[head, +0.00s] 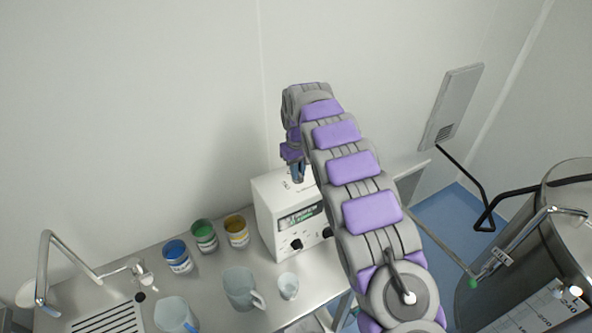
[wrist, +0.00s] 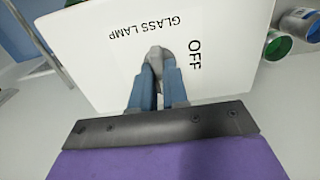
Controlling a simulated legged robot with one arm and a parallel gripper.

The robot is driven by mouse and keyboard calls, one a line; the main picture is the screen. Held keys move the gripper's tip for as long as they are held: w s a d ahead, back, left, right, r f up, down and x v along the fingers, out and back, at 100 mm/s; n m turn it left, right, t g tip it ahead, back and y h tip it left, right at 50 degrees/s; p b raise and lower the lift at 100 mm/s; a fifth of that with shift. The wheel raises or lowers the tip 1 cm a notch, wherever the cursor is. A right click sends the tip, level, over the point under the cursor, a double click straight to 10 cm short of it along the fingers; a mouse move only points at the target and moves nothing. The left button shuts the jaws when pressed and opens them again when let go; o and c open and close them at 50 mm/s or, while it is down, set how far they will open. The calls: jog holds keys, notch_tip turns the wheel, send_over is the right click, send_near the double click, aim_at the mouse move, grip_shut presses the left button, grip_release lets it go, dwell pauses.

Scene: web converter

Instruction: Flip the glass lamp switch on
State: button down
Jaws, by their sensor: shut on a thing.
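A white box-shaped device (head: 268,205) with a display and black knobs stands on the metal counter in the head view. In the wrist view its white top panel (wrist: 100,60) carries the labels "GLASS LAMP" and "OFF". A small grey switch lever (wrist: 155,56) rises from this panel beside the "OFF" label. My gripper (wrist: 157,72) has its blue-grey fingers shut on the lever. In the head view my gripper (head: 298,174) points down at the top of the device. The fingers hide the base of the lever.
Blue, green and yellow cans (head: 204,236) stand left of the device. Clear jugs (head: 240,288) and a small cup (head: 288,286) are in front. A metal tank (head: 530,250) stands at right. The wall (head: 150,110) is close behind the counter.

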jog(key=c, duration=1.1)
grip_release()
jog(key=shift+c, duration=0.2)
jog(key=shift+r, duration=0.1)
notch_tip(320, 180, up, 17)
jog(key=p, duration=0.6)
jog(key=shift+a, duration=0.15)
jog(key=shift+r, duration=0.1)
